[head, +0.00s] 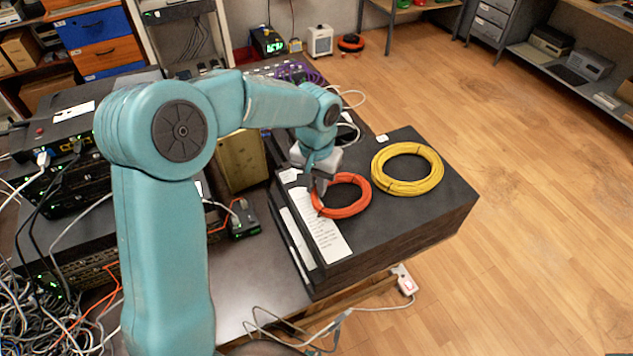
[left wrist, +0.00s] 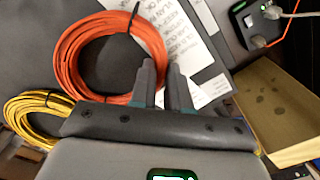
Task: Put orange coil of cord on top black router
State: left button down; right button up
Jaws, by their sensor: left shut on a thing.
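The orange coil of cord (head: 354,207) lies on a large black case (head: 410,222) with white paper labels, beside the yellow coil. My left gripper (head: 319,192) reaches down at the coil's left edge and is shut on it. In the left wrist view the orange coil (left wrist: 72,58) shows beside the fingers (left wrist: 163,88), which partly hide its edge. A small black device (head: 243,219) with a green light stands left of the case. Black network units (head: 62,190) with lights and cables are stacked at the far left; I cannot tell which is the router. My right gripper is not in view.
A yellow coil (head: 433,170) lies on the case right of the orange one. A tan box (head: 240,160) stands behind the small device. Tangled cables (head: 35,315) fill the lower left. A bare grey tabletop (head: 250,275) shows in front of the small device.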

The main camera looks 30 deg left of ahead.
pick_arm(q)
jog(key=shift+f, duration=0.2)
jog(key=c, duration=1.1)
grip_release()
jog(key=shift+r, duration=0.55)
notch_tip(320, 180, up, 11)
jog(key=shift+r, duration=0.2)
